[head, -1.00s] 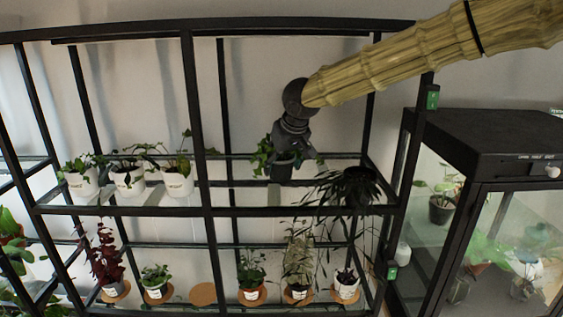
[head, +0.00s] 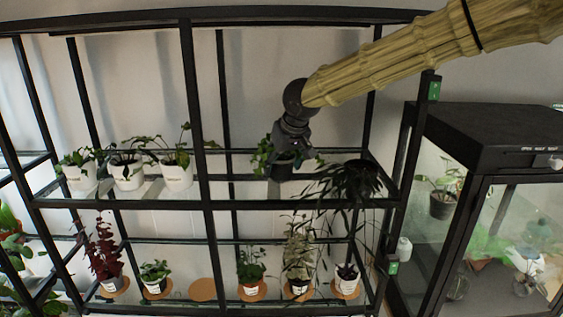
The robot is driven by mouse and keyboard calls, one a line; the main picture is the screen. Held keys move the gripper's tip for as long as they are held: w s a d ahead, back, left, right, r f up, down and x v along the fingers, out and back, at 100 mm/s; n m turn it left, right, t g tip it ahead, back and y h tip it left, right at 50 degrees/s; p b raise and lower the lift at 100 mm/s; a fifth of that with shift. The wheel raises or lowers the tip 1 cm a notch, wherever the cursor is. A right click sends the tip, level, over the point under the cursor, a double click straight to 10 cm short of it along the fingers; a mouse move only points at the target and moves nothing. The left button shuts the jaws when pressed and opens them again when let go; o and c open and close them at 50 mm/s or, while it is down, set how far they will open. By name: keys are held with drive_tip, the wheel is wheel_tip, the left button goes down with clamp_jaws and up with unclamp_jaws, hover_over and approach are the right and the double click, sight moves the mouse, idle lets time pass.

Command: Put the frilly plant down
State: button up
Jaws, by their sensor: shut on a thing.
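My gripper (head: 288,152) points down at the rack's upper level, right of the middle post. It is shut on a dark pot (head: 282,172) with a leafy green plant (head: 262,156), which I take to be the frilly plant. Leaves spread out on both sides of the pot, and the fingers hide part of it. The pot's base is close to the upper glass shelf (head: 235,190); I cannot tell whether it touches.
A dark, spidery plant (head: 350,182) stands just right of the held pot, its leaves trailing down. White-potted plants (head: 130,176) stand at the upper left. Below, several pots stand on cork discs; one cork disc (head: 203,289) is bare. A glass cabinet (head: 480,200) stands at right.

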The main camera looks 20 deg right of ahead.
sight(285, 163)
drive_tip(key=shift+f, duration=0.25)
drive_tip(key=o, duration=1.2)
drive_tip(key=shift+c, duration=0.2)
drive_tip(key=shift+r, duration=0.15)
drive_tip(key=shift+p+v, duration=0.95)
drive_tip(key=shift+v, duration=1.75)
drive_tip(key=shift+s+a, duration=0.1)
drive_tip(key=shift+s, duration=0.05)
